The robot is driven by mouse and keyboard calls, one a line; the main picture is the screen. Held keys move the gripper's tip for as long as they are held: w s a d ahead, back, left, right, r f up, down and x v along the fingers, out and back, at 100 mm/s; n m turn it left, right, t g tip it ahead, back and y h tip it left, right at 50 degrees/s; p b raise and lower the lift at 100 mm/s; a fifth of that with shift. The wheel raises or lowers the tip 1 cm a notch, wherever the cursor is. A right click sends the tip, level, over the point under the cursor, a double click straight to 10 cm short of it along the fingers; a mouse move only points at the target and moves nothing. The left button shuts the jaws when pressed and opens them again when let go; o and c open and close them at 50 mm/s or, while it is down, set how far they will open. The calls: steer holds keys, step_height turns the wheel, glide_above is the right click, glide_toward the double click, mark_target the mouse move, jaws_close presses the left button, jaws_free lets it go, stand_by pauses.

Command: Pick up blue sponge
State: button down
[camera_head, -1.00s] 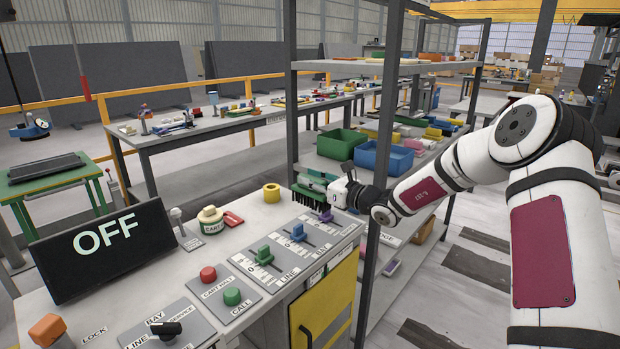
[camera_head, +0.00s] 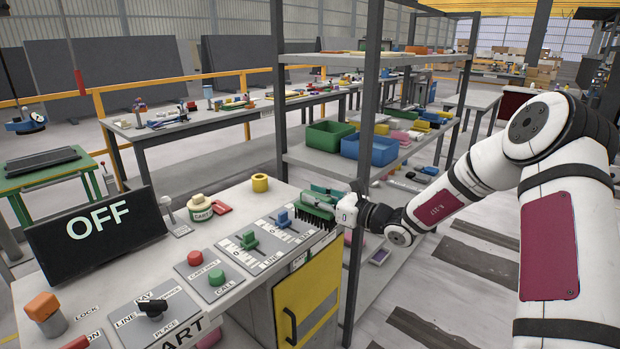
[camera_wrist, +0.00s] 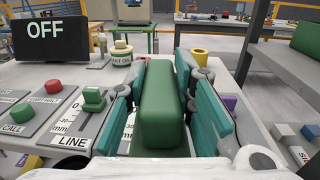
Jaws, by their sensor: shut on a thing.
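My gripper (camera_head: 324,201) has teal fingers, which show in the wrist view (camera_wrist: 160,85). It is shut on a green brush (camera_wrist: 160,110), a long green block with black bristles that hang down in the head view (camera_head: 311,213). The brush is over the right end of the control console; I cannot tell whether the bristles touch it. A small blue piece (camera_head: 429,170) lies on the shelf rack at the right, past my arm. It is too small to tell whether it is the blue sponge.
The console (camera_head: 225,305) carries levers, buttons, a yellow roll (camera_head: 260,183) and an OFF screen (camera_head: 95,232). The shelf rack (camera_head: 300,152) holds a green bin (camera_head: 329,136), a blue bin (camera_head: 370,149) and several coloured blocks. Its front post stands close to my gripper.

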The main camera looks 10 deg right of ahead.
steer(key=s+f+n+g+y, duration=0.1)
steer(key=s+f, duration=0.5)
steer(key=s, duration=0.3)
steer(key=s+f+n+g+y, duration=0.1)
steer(key=s+f+g+y, duration=0.1)
steer(key=s+f, duration=0.3)
steer(key=s, duration=0.4)
steer(key=shift+s+d+f+n, duration=0.15)
steer(key=shift+f+n, duration=0.15)
steer(key=shift+f, duration=0.05)
